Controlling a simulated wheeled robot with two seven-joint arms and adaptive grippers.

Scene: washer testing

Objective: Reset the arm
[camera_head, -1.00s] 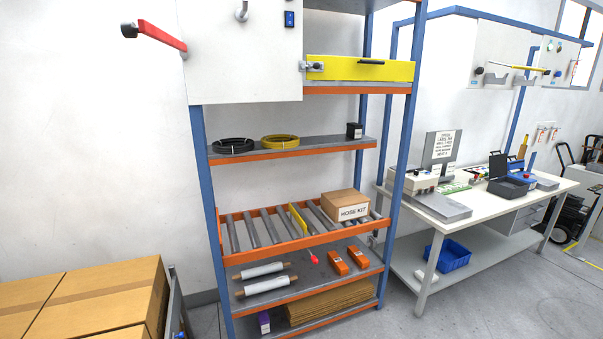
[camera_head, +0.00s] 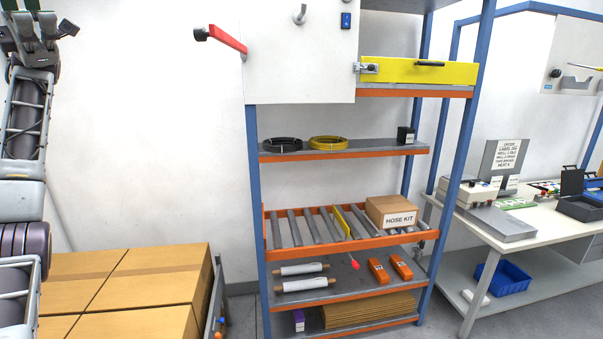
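My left arm comes in along the left edge, raised upright. Its gripper (camera_head: 38,22) is at the top left corner, pointing up. Its fingers are partly cut off by the frame's top edge, and I cannot tell whether they are open or shut. Nothing is visible held in it. It stands clear of the shelf rack, in front of the white wall. My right gripper is not in view.
A blue and orange rack (camera_head: 252,180) stands in the middle, with a red handle (camera_head: 228,40) jutting left from its white panel (camera_head: 300,60). Cardboard boxes (camera_head: 150,270) fill the lower left. A workbench (camera_head: 545,225) is at right. A hose kit box (camera_head: 392,210) sits on the rollers.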

